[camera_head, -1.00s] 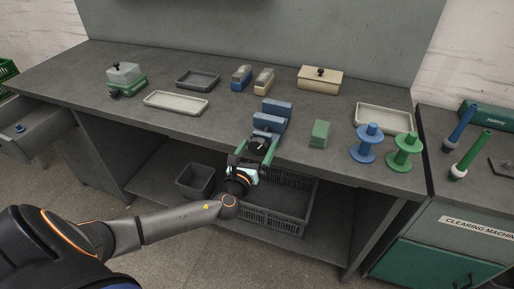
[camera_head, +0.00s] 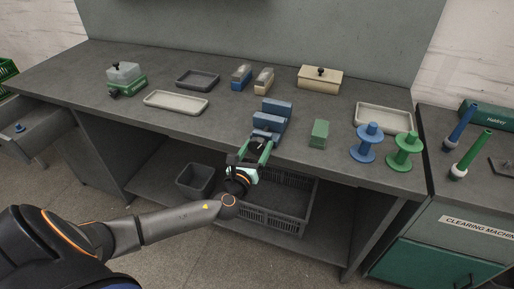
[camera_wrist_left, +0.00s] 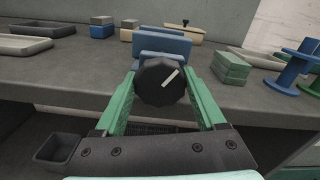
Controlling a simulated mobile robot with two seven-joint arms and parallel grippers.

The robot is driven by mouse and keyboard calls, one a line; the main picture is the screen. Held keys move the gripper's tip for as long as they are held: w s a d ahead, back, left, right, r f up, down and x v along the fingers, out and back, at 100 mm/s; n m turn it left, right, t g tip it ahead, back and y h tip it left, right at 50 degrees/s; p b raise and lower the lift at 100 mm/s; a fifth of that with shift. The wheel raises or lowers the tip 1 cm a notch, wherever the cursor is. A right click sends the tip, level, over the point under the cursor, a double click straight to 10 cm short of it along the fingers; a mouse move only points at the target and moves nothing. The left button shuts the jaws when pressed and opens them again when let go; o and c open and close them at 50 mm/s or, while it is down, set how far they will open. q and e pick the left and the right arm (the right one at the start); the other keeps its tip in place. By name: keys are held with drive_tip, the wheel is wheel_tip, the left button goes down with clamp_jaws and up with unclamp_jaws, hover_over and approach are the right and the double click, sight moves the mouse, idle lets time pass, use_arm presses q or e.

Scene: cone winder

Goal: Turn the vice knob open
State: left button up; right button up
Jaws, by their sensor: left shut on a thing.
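The blue vice (camera_head: 272,118) stands at the front edge of the workbench, its jaws facing each other. Its round black knob (camera_wrist_left: 161,82) faces me in the left wrist view, with a pale mark line tilted up to the right. My left gripper (camera_head: 259,150) has green fingers and is shut on the knob, one finger on each side of it. In the left wrist view the fingers (camera_wrist_left: 161,90) flank the knob. In the head view the fingers partly hide the knob. My right gripper is not in view.
A green block (camera_head: 319,133) stands right of the vice, with blue (camera_head: 367,143) and green (camera_head: 404,151) spools beyond. A pale tray (camera_head: 176,103) lies to the left. A dark crate (camera_head: 285,205) sits on the shelf below my gripper.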

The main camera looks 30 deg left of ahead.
use_arm(q)
drive_tip(key=shift+f+n+b, duration=0.2)
drive_tip(key=shift+n+b, duration=0.1)
drive_tip(key=shift+n, duration=0.2)
drive_tip(key=shift+r+n, duration=0.15)
drive_tip(key=shift+n, duration=0.35)
drive_tip(key=o, duration=1.3)
drive_tip(key=shift+s, duration=0.1)
drive_tip(key=b+v, duration=0.1)
drive_tip(key=v, duration=1.1)
drive_tip(key=shift+s, duration=0.25)
